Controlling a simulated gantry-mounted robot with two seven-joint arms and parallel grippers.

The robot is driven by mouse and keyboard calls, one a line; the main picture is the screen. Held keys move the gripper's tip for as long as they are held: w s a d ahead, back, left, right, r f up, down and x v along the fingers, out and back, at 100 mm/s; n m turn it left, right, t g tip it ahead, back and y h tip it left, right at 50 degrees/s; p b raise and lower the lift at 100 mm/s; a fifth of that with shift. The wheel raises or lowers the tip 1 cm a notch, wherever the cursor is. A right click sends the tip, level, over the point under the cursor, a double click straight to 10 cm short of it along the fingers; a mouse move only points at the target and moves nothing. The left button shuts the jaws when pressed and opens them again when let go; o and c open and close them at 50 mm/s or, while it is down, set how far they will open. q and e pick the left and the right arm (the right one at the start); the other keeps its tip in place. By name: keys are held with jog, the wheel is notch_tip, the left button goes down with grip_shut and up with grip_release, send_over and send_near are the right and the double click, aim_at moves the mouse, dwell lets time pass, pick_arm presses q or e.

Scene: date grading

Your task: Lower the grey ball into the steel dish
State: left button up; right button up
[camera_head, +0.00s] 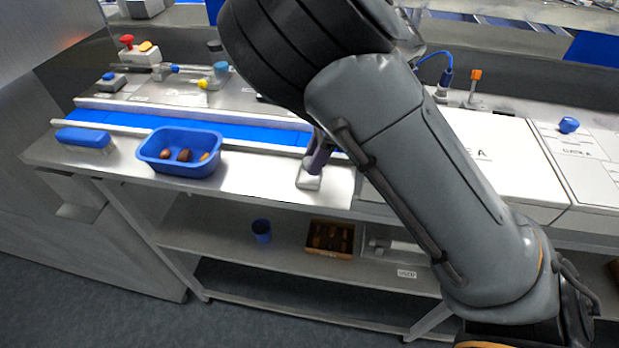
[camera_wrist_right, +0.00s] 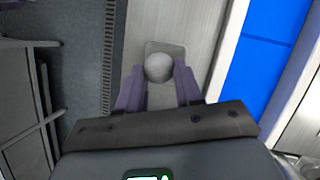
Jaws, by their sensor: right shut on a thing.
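The grey ball (camera_wrist_right: 158,67) is held between the purple fingertips of my right gripper (camera_wrist_right: 158,80), which is shut on it. Beyond the ball in the wrist view is a small grey, round-cornered piece that looks like the steel dish (camera_wrist_right: 165,47); the ball covers part of it. In the head view my right gripper (camera_head: 316,158) points down at the bench, just above the dish (camera_head: 309,182). The ball cannot be made out there. Whether the ball touches the dish I cannot tell. My left gripper is not in view.
A blue bin (camera_head: 180,170) with several dates stands left on the steel bench, beside a blue-topped brush (camera_head: 84,138). A blue conveyor belt (camera_head: 240,131) runs behind. A shelf below holds a blue cup (camera_head: 262,231) and a date box (camera_head: 330,252). Bare bench lies between bin and dish.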

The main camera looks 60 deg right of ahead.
jog(key=shift+f+b, duration=0.6)
jog(key=shift+f, duration=0.3)
dwell(0.4)
jog(key=o, duration=1.1)
